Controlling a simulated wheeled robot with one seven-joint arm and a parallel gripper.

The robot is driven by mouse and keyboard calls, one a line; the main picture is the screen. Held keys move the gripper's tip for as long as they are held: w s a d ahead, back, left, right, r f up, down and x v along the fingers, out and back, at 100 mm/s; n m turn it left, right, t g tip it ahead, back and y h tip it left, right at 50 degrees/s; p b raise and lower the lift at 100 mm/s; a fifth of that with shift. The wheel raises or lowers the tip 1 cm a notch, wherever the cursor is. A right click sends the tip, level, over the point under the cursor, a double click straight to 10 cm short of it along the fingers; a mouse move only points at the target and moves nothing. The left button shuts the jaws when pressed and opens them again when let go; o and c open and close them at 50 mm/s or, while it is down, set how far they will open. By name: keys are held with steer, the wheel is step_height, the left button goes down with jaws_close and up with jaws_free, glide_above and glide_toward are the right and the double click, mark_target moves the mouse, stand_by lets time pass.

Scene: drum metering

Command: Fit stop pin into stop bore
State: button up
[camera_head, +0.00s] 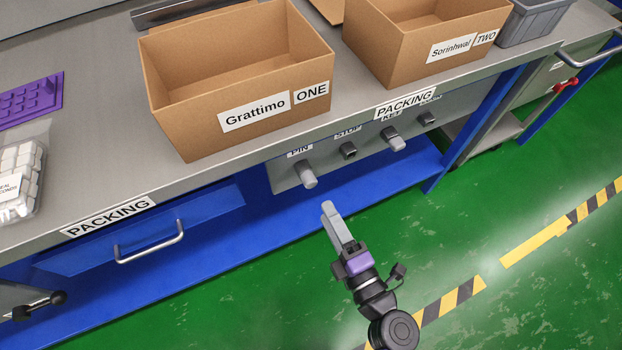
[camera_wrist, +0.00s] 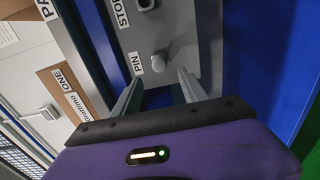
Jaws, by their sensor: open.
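The stop pin, a light grey round peg (camera_head: 308,175), sticks out of the front panel under the PIN label. It also shows in the wrist view (camera_wrist: 158,62), just ahead of my fingertips. The stop bore, a dark socket (camera_head: 348,150) under the STOP label, is to the right of the pin; part of it shows at the top edge of the wrist view (camera_wrist: 147,4). My gripper (camera_head: 329,208) is open and empty, a short way in front of the pin and apart from it. In the wrist view its two fingers (camera_wrist: 160,88) point toward the pin.
A grey peg (camera_head: 393,140) under the KEY label and a dark fitting (camera_head: 427,119) sit further right on the panel. Two cardboard boxes (camera_head: 235,75) (camera_head: 425,45) stand on the table above. A drawer handle (camera_head: 150,243) projects at left. The green floor (camera_head: 480,215) is open at right.

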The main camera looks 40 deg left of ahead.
mark_target(312, 185)
steer(key=shift+a, duration=0.1)
steer(key=shift+b+x, duration=0.85)
steer(key=shift+x, duration=3.5)
steer(key=shift+r+p, duration=0.1)
steer(key=shift+p, duration=0.3)
jaws_close()
steer(key=shift+p+v, duration=1.25)
steer(key=shift+v, duration=1.75)
